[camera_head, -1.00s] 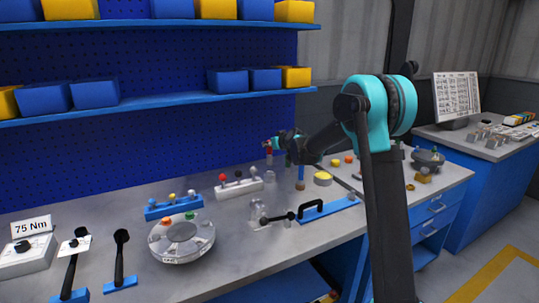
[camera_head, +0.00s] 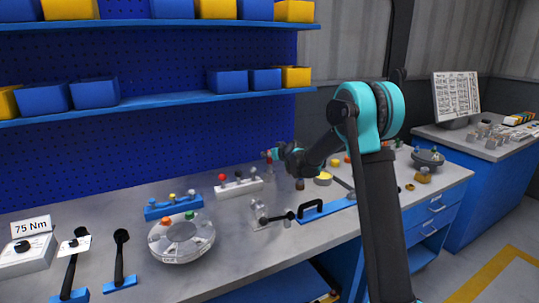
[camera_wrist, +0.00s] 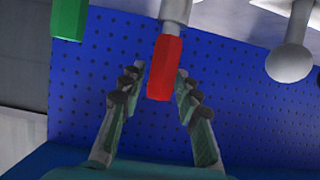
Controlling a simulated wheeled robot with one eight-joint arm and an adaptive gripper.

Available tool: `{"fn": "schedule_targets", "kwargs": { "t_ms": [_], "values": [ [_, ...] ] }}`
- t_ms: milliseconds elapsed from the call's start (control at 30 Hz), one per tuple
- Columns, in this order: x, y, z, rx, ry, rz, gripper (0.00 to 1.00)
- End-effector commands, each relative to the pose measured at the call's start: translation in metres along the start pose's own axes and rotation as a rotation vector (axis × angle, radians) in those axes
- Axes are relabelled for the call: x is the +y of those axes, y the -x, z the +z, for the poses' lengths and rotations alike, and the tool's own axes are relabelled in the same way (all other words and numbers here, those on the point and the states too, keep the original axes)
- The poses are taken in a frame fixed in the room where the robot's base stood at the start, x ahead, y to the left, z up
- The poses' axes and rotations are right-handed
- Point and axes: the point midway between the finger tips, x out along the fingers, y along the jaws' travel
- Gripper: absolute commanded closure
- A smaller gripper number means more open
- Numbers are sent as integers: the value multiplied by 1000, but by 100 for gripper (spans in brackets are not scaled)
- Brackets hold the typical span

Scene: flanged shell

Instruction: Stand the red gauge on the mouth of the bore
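The red gauge (camera_wrist: 165,68) has a red faceted grip and a grey shaft (camera_wrist: 174,12) that runs to the upper edge of the wrist view.
A white rack with ball knobs (camera_head: 238,187) stands just left of my gripper. A green part (camera_wrist: 70,18) is near it in the wrist view. A round flanged part (camera_head: 182,240) and a blue plate with a black handle (camera_head: 325,209) lie nearer the front.

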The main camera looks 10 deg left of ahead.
Motion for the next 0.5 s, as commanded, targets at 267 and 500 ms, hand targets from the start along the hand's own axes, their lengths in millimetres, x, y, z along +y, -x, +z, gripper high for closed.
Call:
{"fn": "schedule_targets", "kwargs": {
  "t_ms": [267,500],
  "values": [
    [0,0,0,0,0,0,58],
    [0,12,-4,0,0,1,58]
  ]
}}
